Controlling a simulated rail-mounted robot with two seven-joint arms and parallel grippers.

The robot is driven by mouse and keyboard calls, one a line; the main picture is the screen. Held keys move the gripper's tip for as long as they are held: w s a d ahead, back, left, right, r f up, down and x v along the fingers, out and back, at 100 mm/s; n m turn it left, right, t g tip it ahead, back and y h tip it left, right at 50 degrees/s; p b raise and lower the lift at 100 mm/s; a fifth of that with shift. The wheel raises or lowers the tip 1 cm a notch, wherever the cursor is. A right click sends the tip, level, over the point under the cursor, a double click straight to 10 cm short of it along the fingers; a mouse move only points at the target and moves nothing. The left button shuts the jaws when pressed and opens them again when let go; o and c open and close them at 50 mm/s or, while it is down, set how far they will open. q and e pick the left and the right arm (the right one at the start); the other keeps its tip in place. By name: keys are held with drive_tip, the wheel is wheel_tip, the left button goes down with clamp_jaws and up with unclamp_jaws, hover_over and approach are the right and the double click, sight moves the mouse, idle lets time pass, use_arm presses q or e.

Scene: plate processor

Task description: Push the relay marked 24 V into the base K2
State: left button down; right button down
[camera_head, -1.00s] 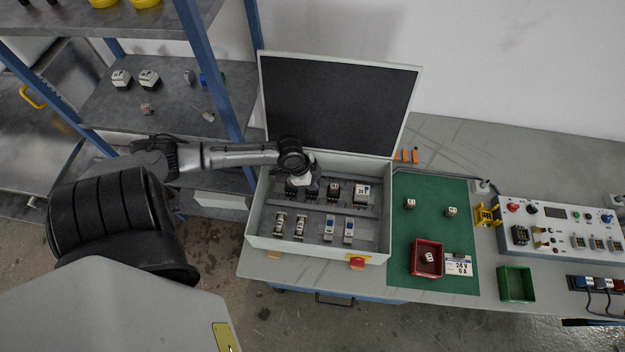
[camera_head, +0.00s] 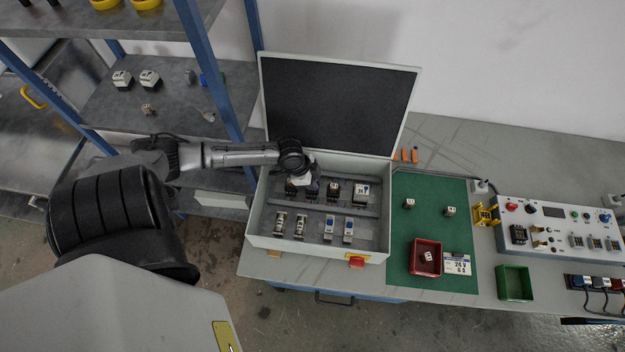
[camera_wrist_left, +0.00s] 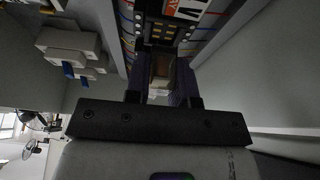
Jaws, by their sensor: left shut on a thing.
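My left gripper (camera_head: 304,187) is inside the open grey cabinet (camera_head: 256,238), over the left part of the upper row. In the left wrist view the gripper (camera_wrist_left: 162,98) is shut on a small pale block, seemingly a relay (camera_wrist_left: 162,70). Its marking does not show. A black base with gold contacts (camera_wrist_left: 160,33) lies just past it, apart from the block as far as I can tell. Its K label is not readable. My wrist hides part of the upper row in the head view. My right gripper is not in view.
The cabinet's raised lid (camera_head: 338,105) stands behind my arm, and its walls enclose the gripper. Lower-row devices (camera_head: 330,229) stand in front. On the green mat (camera_head: 430,226) are loose relays (camera_head: 409,203), a red tray (camera_head: 413,270) and a 24 V card (camera_head: 457,264).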

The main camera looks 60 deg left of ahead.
use_arm(q)
drive_tip(key=shift+p, duration=0.4)
drive_tip(key=shift+f+b, duration=0.45)
drive_tip(key=shift+f, duration=0.55)
idle(0.8)
drive_tip(key=c, duration=1)
unclamp_jaws()
drive_tip(key=shift+c, duration=0.2)
drive_tip(key=shift+o, duration=0.8)
drive_tip(key=shift+s+a+r, duration=0.1)
drive_tip(key=shift+r, duration=0.1)
drive_tip(key=p+v, duration=0.2)
drive_tip(key=v, duration=1.1)
drive_tip(key=shift+r, duration=0.2)
drive_tip(key=shift+s, duration=0.1)
